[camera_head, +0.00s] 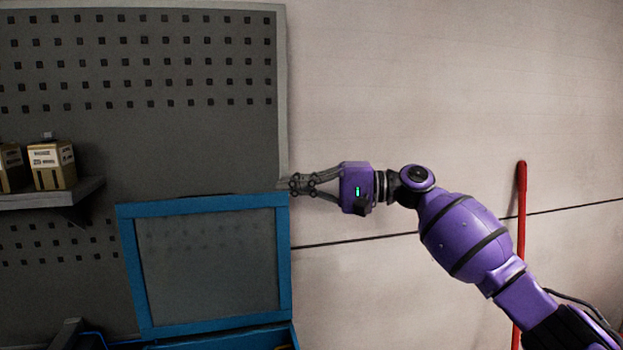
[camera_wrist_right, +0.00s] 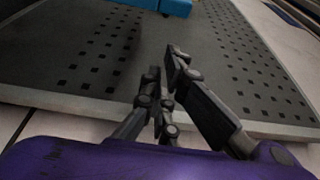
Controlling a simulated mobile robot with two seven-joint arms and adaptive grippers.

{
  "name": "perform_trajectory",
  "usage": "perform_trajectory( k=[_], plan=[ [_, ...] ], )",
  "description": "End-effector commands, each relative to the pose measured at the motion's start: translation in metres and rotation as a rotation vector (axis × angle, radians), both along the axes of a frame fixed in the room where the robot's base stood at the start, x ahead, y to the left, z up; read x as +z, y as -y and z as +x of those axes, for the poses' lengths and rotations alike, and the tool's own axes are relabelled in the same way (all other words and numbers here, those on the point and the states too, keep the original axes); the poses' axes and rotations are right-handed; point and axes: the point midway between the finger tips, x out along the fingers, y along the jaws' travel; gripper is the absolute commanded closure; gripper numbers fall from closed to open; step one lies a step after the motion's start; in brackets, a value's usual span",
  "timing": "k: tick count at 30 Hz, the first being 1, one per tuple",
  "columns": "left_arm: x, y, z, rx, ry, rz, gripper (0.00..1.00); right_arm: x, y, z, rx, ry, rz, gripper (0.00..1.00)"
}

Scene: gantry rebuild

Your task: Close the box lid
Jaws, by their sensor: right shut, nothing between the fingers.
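The box lid (camera_head: 131,270) stands raised in the head view, a blue frame around a dark grey panel. The blue box (camera_head: 240,340) below it shows only as a strip at the bottom edge; its inside is hidden. My right gripper (camera_head: 290,184) is shut and empty at the lid's top right corner; I cannot tell whether it touches the lid. In the right wrist view its fingers (camera_wrist_right: 167,68) point at the pegboard, and a blue piece (camera_wrist_right: 160,4) shows at the top edge. My left gripper is not in view.
A grey pegboard (camera_head: 180,140) stands behind the lid. A shelf (camera_head: 50,194) at left holds small cartons (camera_head: 52,165). A red pole (camera_head: 521,225) leans on the pale wall behind my right arm.

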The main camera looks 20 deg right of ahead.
Motion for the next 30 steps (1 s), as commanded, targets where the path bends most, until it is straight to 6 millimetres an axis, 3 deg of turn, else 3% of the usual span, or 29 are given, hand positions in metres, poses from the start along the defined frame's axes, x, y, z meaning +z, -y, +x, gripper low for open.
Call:
perform_trajectory(
  k=[6,23,30],
  plan=[
    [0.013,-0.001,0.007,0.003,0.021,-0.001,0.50,0.004,0.002,-0.023,-0.003,0.003,-0.002,1.00],
    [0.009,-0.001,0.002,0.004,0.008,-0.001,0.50,0.002,0.001,-0.028,-0.002,0.008,-0.001,1.00],
    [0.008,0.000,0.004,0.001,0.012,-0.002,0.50,0.003,0.001,-0.040,0.000,0.087,0.001,1.00]
  ],
)
